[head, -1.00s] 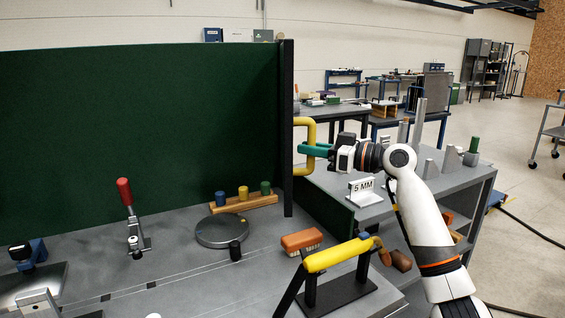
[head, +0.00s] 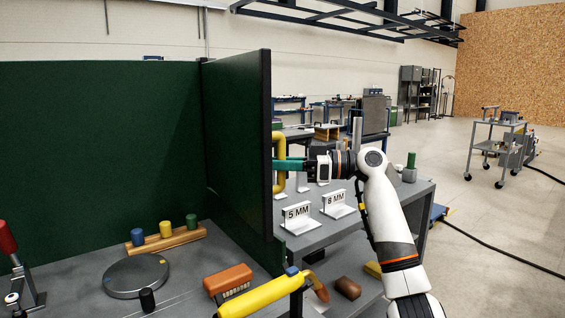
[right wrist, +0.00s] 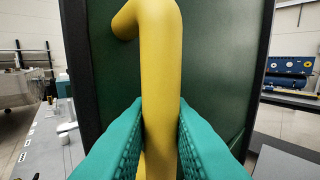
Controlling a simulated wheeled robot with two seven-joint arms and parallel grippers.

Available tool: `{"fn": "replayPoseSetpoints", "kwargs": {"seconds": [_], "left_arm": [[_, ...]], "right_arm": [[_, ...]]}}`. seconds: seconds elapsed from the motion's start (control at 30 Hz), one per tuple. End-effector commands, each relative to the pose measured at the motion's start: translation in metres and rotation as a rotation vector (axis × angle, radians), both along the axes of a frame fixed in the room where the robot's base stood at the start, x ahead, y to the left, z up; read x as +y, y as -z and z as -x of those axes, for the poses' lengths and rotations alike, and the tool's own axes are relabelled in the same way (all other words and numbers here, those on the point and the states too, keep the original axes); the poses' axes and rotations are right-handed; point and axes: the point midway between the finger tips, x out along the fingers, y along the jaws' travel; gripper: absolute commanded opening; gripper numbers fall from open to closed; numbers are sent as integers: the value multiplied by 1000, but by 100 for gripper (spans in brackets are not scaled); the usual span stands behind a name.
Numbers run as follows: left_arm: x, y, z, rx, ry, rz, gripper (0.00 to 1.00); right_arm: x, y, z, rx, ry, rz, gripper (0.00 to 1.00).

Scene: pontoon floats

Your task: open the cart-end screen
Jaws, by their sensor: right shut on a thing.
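The dark green screen (head: 237,150) stands at the back of the grey bench, with its black-edged end panel angled out from a fold line toward me. A yellow bar handle (head: 281,150) is fixed to this panel near its free edge. My right gripper (head: 279,166) has its teal fingers around the handle. In the right wrist view the two fingers (right wrist: 160,110) are shut on the upright part of the yellow handle (right wrist: 161,60), one on each side. My left gripper is out of view.
A grey shelf unit (head: 340,225) with "5 MM" (head: 297,212) and "8 MM" signs stands just right of the panel.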

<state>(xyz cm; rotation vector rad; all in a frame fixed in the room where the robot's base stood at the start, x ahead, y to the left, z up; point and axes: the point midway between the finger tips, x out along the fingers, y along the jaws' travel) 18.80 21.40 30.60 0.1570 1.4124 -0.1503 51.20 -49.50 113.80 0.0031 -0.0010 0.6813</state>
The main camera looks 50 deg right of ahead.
Motion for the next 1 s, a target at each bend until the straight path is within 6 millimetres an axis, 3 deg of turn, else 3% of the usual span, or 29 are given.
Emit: {"fn": "replayPoseSetpoints", "kwargs": {"seconds": [0.5, 0.53, 0.63, 1.0], "left_arm": [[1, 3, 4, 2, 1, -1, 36], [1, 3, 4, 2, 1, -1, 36], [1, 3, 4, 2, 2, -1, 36], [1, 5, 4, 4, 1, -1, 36]], "right_arm": [[1, 1, -1, 0, -23, -3, 0], [1, 1, -1, 0, -24, -3, 19], [1, 2, -1, 0, -24, -2, 36], [-2, 2, 3, -1, -23, -1, 38]]}}
